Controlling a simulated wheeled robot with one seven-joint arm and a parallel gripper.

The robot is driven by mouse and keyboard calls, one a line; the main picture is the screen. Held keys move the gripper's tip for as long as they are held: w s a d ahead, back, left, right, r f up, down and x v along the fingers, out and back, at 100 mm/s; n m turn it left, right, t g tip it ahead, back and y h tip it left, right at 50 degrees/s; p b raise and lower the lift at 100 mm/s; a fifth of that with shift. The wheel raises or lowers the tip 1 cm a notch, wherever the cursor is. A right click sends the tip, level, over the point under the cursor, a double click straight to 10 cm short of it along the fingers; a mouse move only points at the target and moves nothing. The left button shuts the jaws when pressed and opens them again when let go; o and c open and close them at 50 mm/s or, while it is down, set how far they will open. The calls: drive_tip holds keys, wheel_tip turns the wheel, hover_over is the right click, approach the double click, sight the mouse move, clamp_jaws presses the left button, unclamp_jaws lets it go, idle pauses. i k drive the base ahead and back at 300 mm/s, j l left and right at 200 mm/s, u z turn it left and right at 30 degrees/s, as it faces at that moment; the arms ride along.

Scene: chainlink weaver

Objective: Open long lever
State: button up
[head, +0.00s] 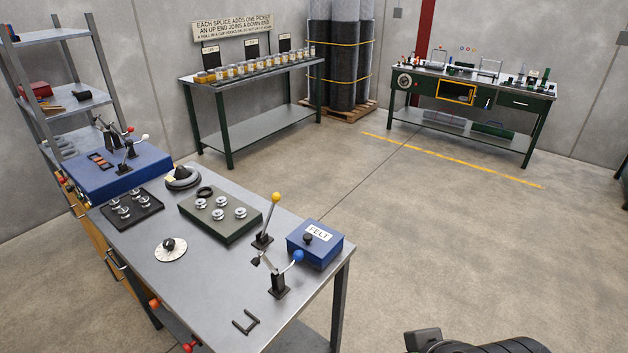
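Several levers with ball knobs show in the head view. On the near steel table, a lever with a yellow knob (275,198) leans up and to the right from a black base. In front of it, a lever with a blue knob (298,256) also leans up and right from its own black base. Two smaller levers, with a red knob (130,130) and a white knob (145,137), stand on a blue box at the left. I cannot tell which one is called long. A dark part of my arm shows at the bottom right; no gripper fingers show.
The steel table (200,272) also holds a blue FELT box (315,243), a green block with metal discs (220,219), a dark tray (132,211) and a small black bracket (245,322). Open floor (430,240) lies right of the table. Two workbenches stand along the back walls.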

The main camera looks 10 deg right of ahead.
sight(276, 198)
drive_tip(key=i+l+u, duration=0.25)
drive_tip(key=l+u, duration=0.1)
drive_tip(key=u, duration=0.15)
drive_tip(key=i+l+u, duration=0.25)
drive_tip(key=i+l, duration=0.6)
drive_tip(key=l, duration=0.05)
